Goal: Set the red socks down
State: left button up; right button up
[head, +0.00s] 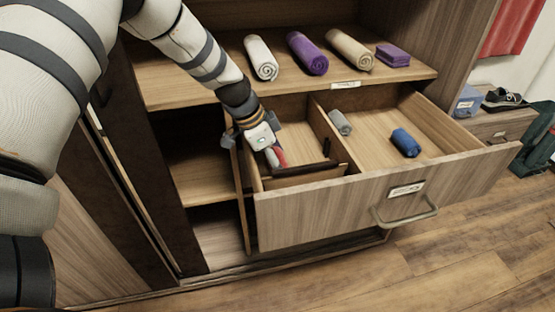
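The red socks (281,157) show as a small red patch in the left compartment of the open drawer (335,205), right below my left gripper (268,152). My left gripper points down into that compartment, and its body covers part of the socks. A light grey piece lies beside the red patch; I cannot tell whether it is a fingertip or part of the socks. The fingertips are mostly hidden, so I cannot tell whether they grip the socks or whether the socks touch the drawer floor. My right gripper is not in view.
A wooden divider (326,128) splits the drawer. Grey socks (340,122) and blue socks (405,142) lie right of it. A dark bracket-like edge (300,170) stands at the left compartment's front. Rolled towels, including a purple one (307,53), lie on the shelf above.

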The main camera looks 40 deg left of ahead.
pick_arm(q)
jog(key=shift+f, duration=0.15)
jog(key=o, duration=0.7)
jog(key=shift+r, duration=0.3)
jog(key=p+v, duration=0.2)
jog(key=v, duration=1)
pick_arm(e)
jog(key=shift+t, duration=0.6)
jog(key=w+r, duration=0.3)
